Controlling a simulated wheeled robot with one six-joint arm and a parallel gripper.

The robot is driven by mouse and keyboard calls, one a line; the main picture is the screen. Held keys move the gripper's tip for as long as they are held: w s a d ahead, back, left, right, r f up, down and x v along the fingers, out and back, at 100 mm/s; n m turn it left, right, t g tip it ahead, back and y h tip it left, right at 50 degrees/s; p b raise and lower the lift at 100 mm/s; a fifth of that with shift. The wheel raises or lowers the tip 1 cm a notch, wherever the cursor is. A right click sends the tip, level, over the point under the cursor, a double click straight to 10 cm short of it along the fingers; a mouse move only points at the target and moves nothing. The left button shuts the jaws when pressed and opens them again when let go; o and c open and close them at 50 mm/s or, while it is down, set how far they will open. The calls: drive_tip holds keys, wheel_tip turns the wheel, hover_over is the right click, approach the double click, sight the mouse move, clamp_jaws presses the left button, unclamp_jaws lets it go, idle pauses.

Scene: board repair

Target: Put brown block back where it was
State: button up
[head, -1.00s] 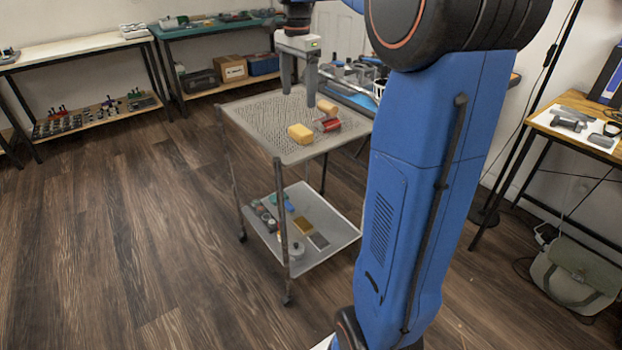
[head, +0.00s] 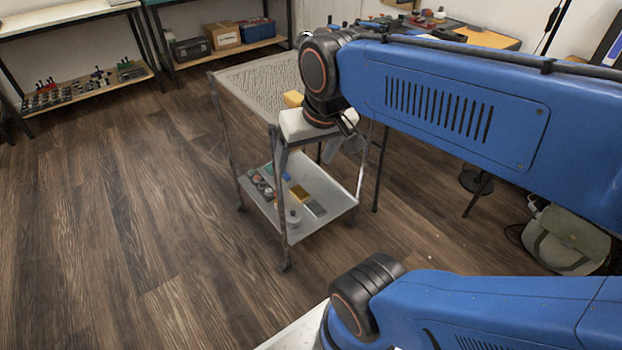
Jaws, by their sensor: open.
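The tan-brown block and red item seen on the top a second ago are hidden by my arm now. An ochre-brown block (head: 300,194) lies on the cart's lower shelf (head: 275,222). I cannot tell which of these is the task's brown block. My gripper (head: 316,150) points down at the cart's near right corner, with its fingers apart. I see nothing held between them.
The lower shelf also holds a grey flat piece (head: 315,208), a white round container (head: 293,218) and several small items. Shelves with boxes (head: 222,36) stand at the back. A green bag (head: 566,240) lies at the right. The wooden floor at the left is clear.

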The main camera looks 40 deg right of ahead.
drive_tip(key=s+f+n, duration=0.1)
drive_tip(key=s+a+f+n, duration=0.1)
drive_tip(key=s+f, duration=0.1)
drive_tip(key=shift+s+f+t, duration=0.1)
drive_tip(key=shift+f+t, duration=0.05)
drive_tip(key=shift+t, duration=0.15)
